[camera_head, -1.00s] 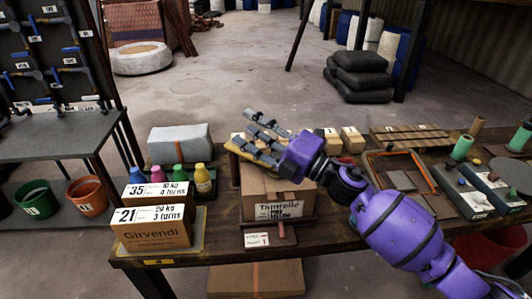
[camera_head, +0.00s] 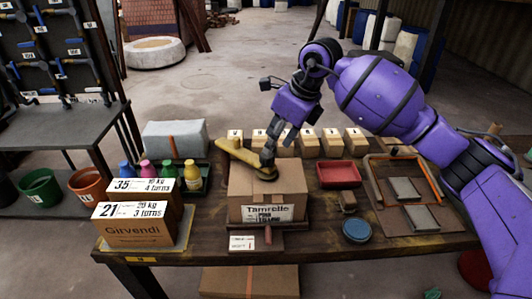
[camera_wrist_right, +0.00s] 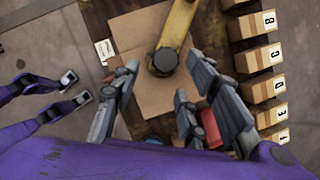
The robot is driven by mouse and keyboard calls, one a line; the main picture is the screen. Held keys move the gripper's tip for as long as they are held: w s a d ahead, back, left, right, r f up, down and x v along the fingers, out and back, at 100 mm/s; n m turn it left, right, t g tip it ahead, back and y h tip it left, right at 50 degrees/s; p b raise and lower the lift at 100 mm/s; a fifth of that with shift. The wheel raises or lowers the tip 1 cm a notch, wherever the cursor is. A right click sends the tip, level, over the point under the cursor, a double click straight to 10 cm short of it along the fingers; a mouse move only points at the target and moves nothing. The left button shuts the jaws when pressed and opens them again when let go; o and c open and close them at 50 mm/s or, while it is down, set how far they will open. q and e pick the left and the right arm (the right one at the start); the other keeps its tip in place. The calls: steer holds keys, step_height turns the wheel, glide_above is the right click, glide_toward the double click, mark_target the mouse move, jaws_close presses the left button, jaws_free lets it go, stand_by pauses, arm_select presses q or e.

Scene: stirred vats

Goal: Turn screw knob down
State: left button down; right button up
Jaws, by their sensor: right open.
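The dark round screw knob (camera_head: 267,174) sits at the end of a yellow arm (camera_head: 236,152) over the top of a cardboard box (camera_head: 262,197). The knob (camera_wrist_right: 164,62) and yellow arm also show in the right wrist view. My right gripper (camera_head: 262,157) points down above the box at the knob. In the wrist view its fingers (camera_wrist_right: 163,75) are spread, with the knob in the gap between them. I cannot tell whether they touch it.
A row of lettered small boxes (camera_head: 307,142) stands behind. A red tray (camera_head: 339,174), a blue round dish (camera_head: 356,230) and a framed board (camera_head: 411,189) are to the right. Boxes marked 35 and 21 (camera_head: 139,228) and several bottles (camera_head: 193,175) are left.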

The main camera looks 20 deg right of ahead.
mark_target(268, 157)
steer(key=x, duration=0.4)
steer(key=shift+w+d+f, duration=0.1)
steer(key=shift+f, duration=0.15)
steer(key=shift+x, duration=0.75)
steer(key=c, duration=1)
